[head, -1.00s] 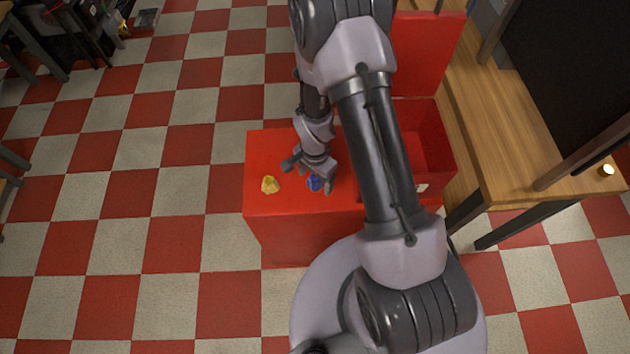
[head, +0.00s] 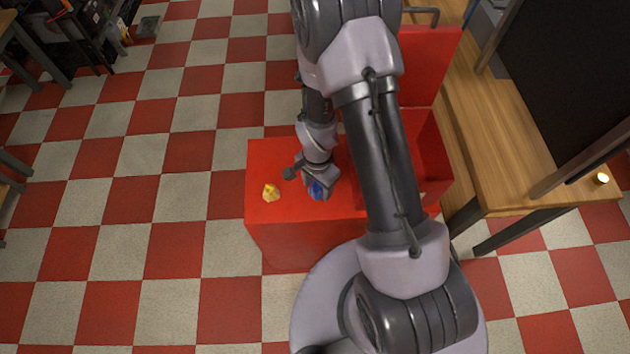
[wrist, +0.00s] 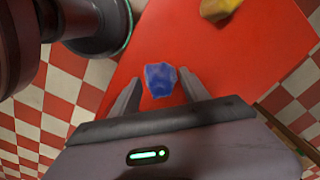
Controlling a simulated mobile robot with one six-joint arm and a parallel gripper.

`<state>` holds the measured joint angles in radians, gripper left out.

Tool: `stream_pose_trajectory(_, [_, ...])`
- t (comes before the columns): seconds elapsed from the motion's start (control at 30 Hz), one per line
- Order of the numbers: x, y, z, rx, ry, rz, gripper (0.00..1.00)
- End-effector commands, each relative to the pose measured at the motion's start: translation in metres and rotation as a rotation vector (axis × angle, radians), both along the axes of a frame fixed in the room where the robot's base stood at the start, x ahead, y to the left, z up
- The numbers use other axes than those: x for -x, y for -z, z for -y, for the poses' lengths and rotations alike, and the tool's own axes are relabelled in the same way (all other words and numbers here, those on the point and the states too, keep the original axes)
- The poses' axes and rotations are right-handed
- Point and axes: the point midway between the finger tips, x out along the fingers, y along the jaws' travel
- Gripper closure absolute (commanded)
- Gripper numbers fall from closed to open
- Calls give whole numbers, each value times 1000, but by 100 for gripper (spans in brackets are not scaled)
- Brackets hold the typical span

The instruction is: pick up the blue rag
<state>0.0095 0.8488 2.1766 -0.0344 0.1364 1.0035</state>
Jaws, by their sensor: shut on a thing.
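The blue rag (head: 317,190) is a small crumpled piece at the flat top of the red box (head: 262,165). In the wrist view the rag (wrist: 160,79) sits between the two fingers of my gripper (wrist: 159,77). My gripper (head: 318,186) points down over the box top in the head view and is shut on the rag. The fingers partly hide the rag in the head view. I cannot tell whether the rag is clear of the surface.
A yellow crumpled rag (head: 270,192) lies on the box top, left of my gripper; it also shows in the wrist view (wrist: 219,8). An open red bin (head: 432,150) with a raised lid (head: 430,65) is on the right. A wooden table (head: 500,150) stands beyond it.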

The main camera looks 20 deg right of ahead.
Motion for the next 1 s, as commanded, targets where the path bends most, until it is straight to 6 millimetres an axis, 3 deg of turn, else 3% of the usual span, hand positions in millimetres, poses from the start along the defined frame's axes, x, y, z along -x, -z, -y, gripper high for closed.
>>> stream_pose_trajectory(0.4, [121,-12,-1,0,0,-4,86])
stream_pose_trajectory(0.47, [126,-20,-1,-1,0,-5,86])
stream_pose_trajectory(0.7, [141,-17,-1,0,1,0,86])
stream_pose_trajectory(1.0, [142,-13,-1,0,1,2,86])
